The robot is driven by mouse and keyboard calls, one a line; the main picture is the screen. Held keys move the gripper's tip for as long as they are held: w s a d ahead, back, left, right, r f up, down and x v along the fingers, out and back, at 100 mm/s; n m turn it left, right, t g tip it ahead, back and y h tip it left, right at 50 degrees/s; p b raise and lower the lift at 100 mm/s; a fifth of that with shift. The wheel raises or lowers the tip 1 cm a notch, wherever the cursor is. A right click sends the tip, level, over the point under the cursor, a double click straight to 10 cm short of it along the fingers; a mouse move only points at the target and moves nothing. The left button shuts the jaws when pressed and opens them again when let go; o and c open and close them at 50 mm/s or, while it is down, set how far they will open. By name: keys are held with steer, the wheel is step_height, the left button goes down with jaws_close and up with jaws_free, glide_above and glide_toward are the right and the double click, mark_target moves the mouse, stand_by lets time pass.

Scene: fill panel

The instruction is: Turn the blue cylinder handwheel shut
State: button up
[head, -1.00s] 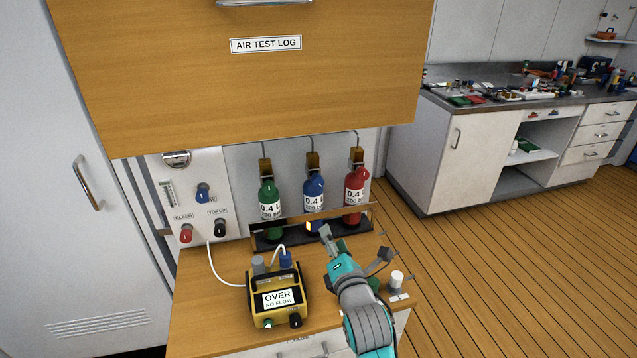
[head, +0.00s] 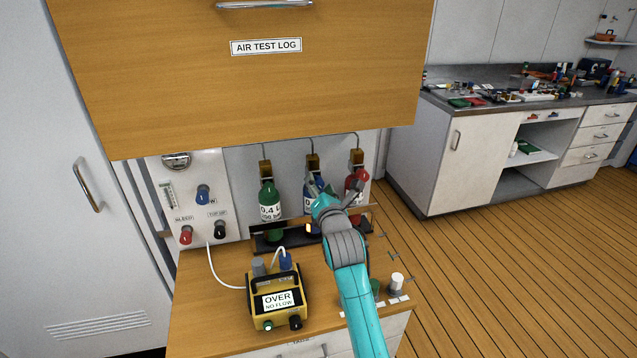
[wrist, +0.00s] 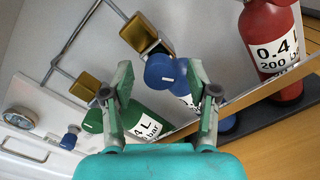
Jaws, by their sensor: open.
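The blue cylinder (head: 308,200) stands upright in the rack between the green cylinder (head: 269,196) and the red cylinder (head: 353,183). My gripper (head: 321,190) is in front of its upper part and hides much of it in the head view. In the wrist view the round blue handwheel (wrist: 159,71), with a white mark on its face, lies between the two open fingers of my gripper (wrist: 160,75). The fingers look apart from it on both sides. Part of the blue cylinder's body (wrist: 184,84) shows behind the handwheel. I cannot tell how far the handwheel is turned.
The red cylinder (wrist: 273,40) is close on the right in the wrist view, the green one (wrist: 150,128) on the left. A yellow meter (head: 277,298) reading "OVER NO FLOW" sits on the bench. A wooden cabinet (head: 240,100) overhangs above. A white-topped item (head: 396,284) stands at front right.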

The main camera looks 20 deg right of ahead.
steer(key=shift+w, duration=1.05)
jaws_close()
